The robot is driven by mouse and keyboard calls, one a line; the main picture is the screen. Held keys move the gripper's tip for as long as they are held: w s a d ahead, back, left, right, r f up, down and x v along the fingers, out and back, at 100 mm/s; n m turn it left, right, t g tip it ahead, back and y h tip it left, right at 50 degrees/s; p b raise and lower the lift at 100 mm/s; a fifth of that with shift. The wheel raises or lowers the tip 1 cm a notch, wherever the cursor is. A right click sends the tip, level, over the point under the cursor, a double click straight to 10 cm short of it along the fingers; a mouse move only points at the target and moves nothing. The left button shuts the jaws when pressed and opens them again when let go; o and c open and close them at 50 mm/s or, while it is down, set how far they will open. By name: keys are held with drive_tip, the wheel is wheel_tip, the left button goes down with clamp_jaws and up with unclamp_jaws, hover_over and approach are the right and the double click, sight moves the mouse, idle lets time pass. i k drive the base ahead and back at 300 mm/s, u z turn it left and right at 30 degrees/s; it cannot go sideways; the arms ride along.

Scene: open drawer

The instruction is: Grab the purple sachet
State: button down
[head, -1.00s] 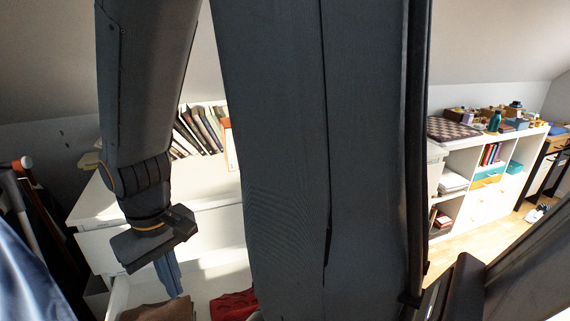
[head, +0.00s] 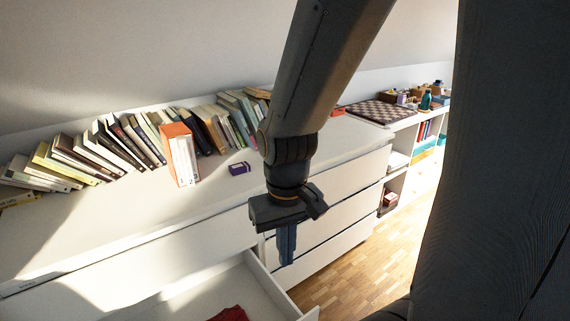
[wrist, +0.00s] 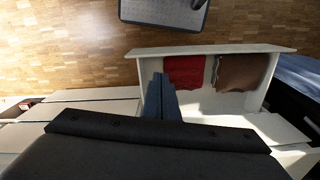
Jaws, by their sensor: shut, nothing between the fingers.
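The purple sachet (head: 239,168) looks like a small purple block. It lies on the white dresser top, just right of an orange-and-white box file, in the head view. My gripper (head: 286,258) points down with its blue-grey fingers together and empty. In the picture it is below and to the right of the sachet, in front of the dresser's front. In the wrist view my gripper (wrist: 161,84) shows over the open drawer (wrist: 222,50). The sachet cannot be made out in the wrist view.
A row of leaning books (head: 110,143) and the orange-and-white box file (head: 180,155) stand at the back of the dresser top. The drawer holds red cloth (wrist: 184,72) and brown cloth (wrist: 238,72). A chessboard (head: 382,112) lies farther right. Wooden floor (head: 370,250) is clear.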

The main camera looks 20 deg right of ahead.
sight(238, 169)
drive_tip(key=z, duration=2.05)
drive_tip(key=i, duration=1.8)
drive_tip(key=u, duration=4.05)
drive_tip(key=i, duration=0.5)
